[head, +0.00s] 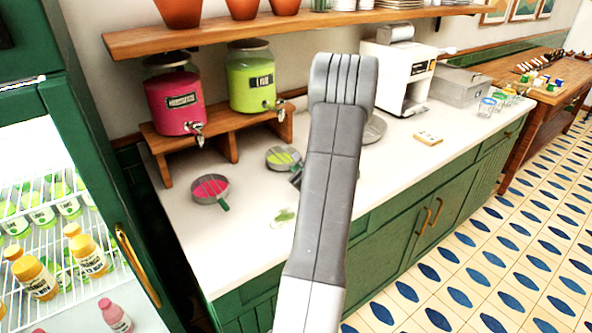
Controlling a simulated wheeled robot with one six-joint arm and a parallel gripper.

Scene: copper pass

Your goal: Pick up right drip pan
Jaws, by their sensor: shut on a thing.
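The right drip pan (281,158) is a round grey pan with green liquid under a grille. It sits at counter height below the green dispenser. My gripper (296,177) shows only as a small dark part at the pan's near right edge and is shut on the pan there. My grey arm hides most of the gripper and the pan's handle. I cannot tell whether the pan touches the counter. The left drip pan (209,188) holds pink liquid, has a green handle, and rests on the counter below the pink dispenser.
The pink dispenser (174,102) and green dispenser (251,82) stand on a wooden stand (220,138). A green spill (284,217) lies on the white counter (232,245). A white machine (398,75) stands at the back right. An open fridge (62,215) with bottles is at left.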

